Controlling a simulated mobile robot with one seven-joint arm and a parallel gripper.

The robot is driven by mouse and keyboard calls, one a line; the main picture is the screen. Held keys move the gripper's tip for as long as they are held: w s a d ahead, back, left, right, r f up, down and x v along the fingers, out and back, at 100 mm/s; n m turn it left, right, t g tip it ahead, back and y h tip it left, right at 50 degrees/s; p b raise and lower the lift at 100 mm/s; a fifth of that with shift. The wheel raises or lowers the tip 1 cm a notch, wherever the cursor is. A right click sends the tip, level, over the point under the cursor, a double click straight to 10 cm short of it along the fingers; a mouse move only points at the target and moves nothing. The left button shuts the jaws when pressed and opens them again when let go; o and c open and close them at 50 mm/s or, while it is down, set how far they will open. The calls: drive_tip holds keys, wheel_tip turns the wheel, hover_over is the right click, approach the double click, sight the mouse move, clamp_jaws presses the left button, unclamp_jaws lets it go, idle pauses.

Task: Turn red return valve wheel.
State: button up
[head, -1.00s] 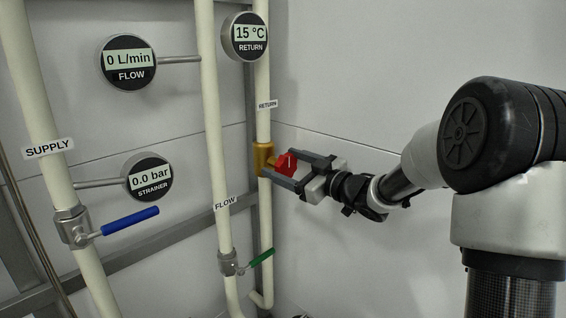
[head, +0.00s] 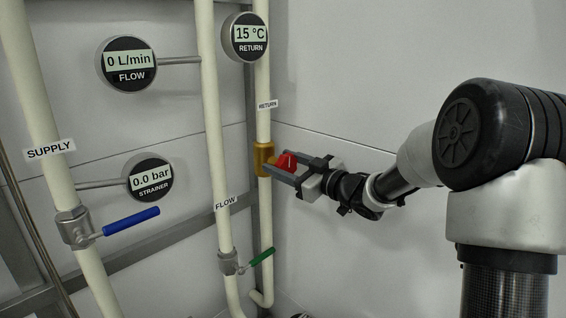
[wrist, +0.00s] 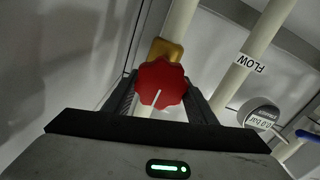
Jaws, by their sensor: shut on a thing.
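The red return valve wheel (head: 286,161) sits on a brass valve body (head: 263,159) on the return pipe. In the wrist view the wheel (wrist: 160,84) is a lobed red knob with a white pointer line, tilted slightly right of straight up in the picture. My gripper (head: 285,167) is shut on the wheel, with one dark finger on each side of it. In the wrist view the brass body (wrist: 165,50) shows just behind the wheel.
The flow pipe (head: 212,130) with a green lever (head: 262,257) stands just left of the return pipe. A blue lever (head: 130,221) sits on the supply pipe. The return gauge (head: 246,37) reads 15 °C; the flow gauge (head: 129,64) reads 0 L/min. Bare wall lies right.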

drive_tip(key=shift+d+r+m+p, duration=0.1)
drive_tip(key=shift+r+m+p, duration=0.15)
drive_tip(key=shift+m+p, duration=0.8)
drive_tip(key=shift+w+f+m+p, duration=0.15)
drive_tip(key=shift+m+p, duration=0.75)
drive_tip(key=shift+m, duration=0.35)
drive_tip(key=m, duration=0.3)
drive_tip(key=shift+d+f+m, duration=0.15)
drive_tip(key=shift+m, duration=0.15)
drive_tip(key=m, duration=0.3)
drive_tip(key=shift+w+m, duration=0.1)
drive_tip(key=shift+m, duration=0.2)
drive_tip(key=m, duration=0.6)
drive_tip(key=shift+w+d+f, duration=0.1)
drive_tip(key=shift+d+f, duration=0.05)
drive_tip(key=shift+f, duration=0.1)
drive_tip(key=m, duration=0.6)
drive_tip(key=shift+f+m, duration=0.2)
drive_tip(key=shift+m, duration=0.1)
drive_tip(key=m, duration=0.6)
drive_tip(key=shift+f, duration=0.2)
drive_tip(key=m, duration=0.6)
drive_tip(key=shift+s, duration=0.2)
drive_tip(key=m, duration=0.6)
drive_tip(key=shift+s+a, duration=0.2)
drive_tip(key=shift+a, duration=0.2)
drive_tip(key=m, duration=0.5)
drive_tip(key=shift+s+a+m, duration=0.1)
drive_tip(key=shift+a+m, duration=0.05)
drive_tip(key=shift+m, duration=0.25)
